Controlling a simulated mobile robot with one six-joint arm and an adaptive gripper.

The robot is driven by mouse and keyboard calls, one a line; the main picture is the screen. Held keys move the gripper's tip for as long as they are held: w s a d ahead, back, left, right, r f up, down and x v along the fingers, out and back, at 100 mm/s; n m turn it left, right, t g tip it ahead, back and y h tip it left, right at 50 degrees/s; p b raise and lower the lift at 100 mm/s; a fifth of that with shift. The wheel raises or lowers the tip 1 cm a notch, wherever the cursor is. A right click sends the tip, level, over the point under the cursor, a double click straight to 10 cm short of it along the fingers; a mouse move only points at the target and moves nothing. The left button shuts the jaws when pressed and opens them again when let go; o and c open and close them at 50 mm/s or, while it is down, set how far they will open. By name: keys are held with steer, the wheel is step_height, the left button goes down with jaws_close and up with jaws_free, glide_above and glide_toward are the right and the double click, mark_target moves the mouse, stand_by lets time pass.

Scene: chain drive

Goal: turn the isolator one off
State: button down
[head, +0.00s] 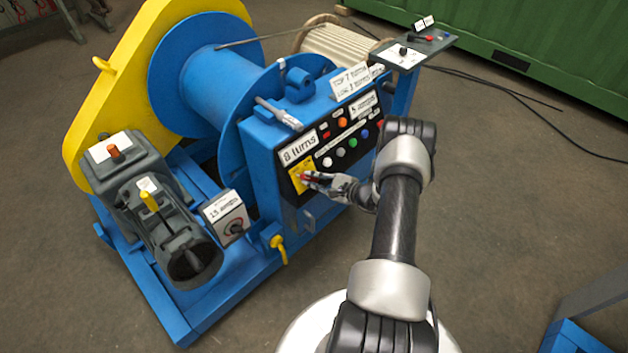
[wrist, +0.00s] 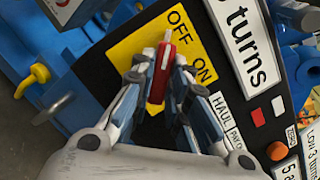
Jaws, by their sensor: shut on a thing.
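The isolator is a red handle (wrist: 159,78) on a yellow plate (wrist: 138,46) marked OFF and ON. The plate also shows in the head view (head: 296,186), on the front of the blue cabinet's black panel. My gripper (wrist: 160,88) is shut on the red handle, with a finger on each side of it. The handle's white-marked end points up in the wrist view, close beside the word OFF; ON lies to the right of the handle. In the head view my gripper (head: 313,178) reaches the plate from the right and hides part of the handle.
Coloured buttons (head: 340,156) sit on the panel right of the plate. A box with a rotary knob (head: 235,226) and a yellow-handled valve (head: 278,246) stand lower left. A blue winch drum (head: 215,85) is behind.

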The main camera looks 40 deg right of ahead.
stand_by(0.4)
steer(key=c, duration=1.6)
jaws_free()
steer(key=shift+o, duration=0.2)
steer(key=v, duration=1.2)
